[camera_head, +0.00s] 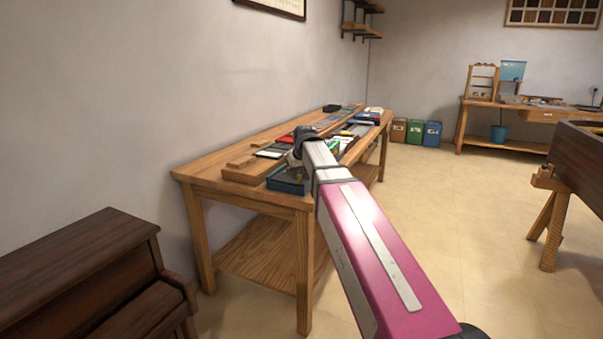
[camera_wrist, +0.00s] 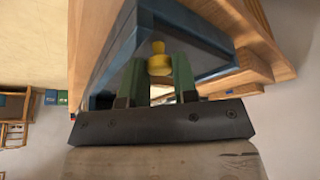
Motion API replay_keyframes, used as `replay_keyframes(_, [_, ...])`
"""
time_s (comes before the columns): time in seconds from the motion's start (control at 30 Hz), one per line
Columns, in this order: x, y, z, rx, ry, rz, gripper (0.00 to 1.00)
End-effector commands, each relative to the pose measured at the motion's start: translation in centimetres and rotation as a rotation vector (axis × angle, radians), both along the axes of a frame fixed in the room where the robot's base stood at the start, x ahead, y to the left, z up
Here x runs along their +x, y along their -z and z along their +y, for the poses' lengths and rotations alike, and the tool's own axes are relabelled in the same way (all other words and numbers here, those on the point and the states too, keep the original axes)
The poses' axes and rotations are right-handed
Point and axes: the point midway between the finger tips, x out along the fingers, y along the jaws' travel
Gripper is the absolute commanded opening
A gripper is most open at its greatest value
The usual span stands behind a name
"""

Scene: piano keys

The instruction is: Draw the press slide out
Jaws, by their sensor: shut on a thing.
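The press is a dark blue box (camera_head: 286,183) on the near end of the wooden workbench. It also fills the upper middle of the wrist view (camera_wrist: 204,44). A yellow knob (camera_wrist: 159,60) stands out from it toward my wrist; I take it for the slide's pull. My gripper (camera_wrist: 159,76) has green fingers closed on both sides of this knob. In the head view my arm reaches over the bench's near end and its wrist partly hides the press. How far the slide stands out of the box I cannot tell.
The workbench (camera_head: 222,165) stands along the left wall. A wooden block (camera_head: 240,174) lies beside the press, with several dark, red and green items farther along. A brown piano (camera_head: 75,265) is at lower left. The floor (camera_head: 440,200) right of the bench is clear.

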Motion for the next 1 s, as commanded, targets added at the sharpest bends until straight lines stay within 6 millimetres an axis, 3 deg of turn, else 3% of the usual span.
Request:
replay_keyframes(0.33, [-0.6, 0.0, 0.3, 0.007, -0.003, 0.007, 0.00])
replay_keyframes(0.37, [-0.6, 0.0, 0.3, 0.007, -0.003, 0.007, 0.33])
replay_keyframes(0.4, [-0.6, 0.0, 0.3, 0.007, -0.003, 0.007, 0.46])
replay_keyframes(0.43, [-0.6, 0.0, 0.3, 0.006, -0.003, 0.007, 0.52])
replay_keyframes(0.77, [-0.4, -0.2, 0.2, 0.004, -0.002, 0.003, 0.52])
replay_keyframes(1.0, [-1.4, -2.6, -0.1, 0.004, -0.002, 0.002, 0.52])
